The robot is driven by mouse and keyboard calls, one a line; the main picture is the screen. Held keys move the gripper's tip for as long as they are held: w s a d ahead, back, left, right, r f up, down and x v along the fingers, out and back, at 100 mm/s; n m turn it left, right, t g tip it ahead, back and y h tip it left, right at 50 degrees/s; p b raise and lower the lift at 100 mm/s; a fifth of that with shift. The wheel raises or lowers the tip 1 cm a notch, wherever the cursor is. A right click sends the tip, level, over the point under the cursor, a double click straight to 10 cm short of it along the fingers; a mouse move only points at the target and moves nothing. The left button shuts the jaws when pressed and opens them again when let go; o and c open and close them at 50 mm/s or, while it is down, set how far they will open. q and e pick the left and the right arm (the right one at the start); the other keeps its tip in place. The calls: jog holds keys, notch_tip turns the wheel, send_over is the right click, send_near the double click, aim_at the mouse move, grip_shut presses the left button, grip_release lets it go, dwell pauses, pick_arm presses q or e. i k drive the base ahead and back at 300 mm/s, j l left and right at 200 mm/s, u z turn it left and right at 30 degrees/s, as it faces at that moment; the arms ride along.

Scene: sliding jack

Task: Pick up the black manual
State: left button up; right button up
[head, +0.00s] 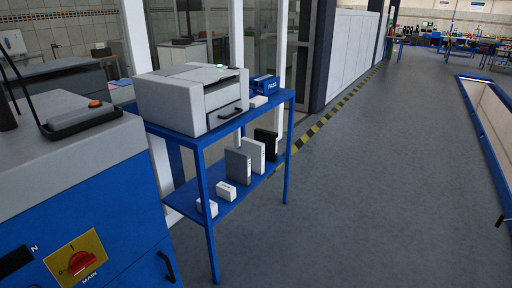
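The black manual (266,146) stands upright on the lower shelf of the blue table (291,98), at the far right end of a row. A white manual (252,155) stands just left of it and partly covers it. A grey manual (238,166) stands further left and nearer to me. Neither of my grippers shows in the head view, so I cannot see their state.
A grey printer (192,98) and a blue box (265,84) sit on the table top. Small white boxes (226,191) lie on the lower shelf. A blue cabinet (95,215) with a red switch is at the left front. The grey floor (370,200) to the right is clear.

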aim_at(270, 139)
jog(key=i+l+u, duration=0.2)
jog(key=u, duration=0.15)
jog(key=i+l+u, duration=0.35)
jog(key=j, duration=0.1)
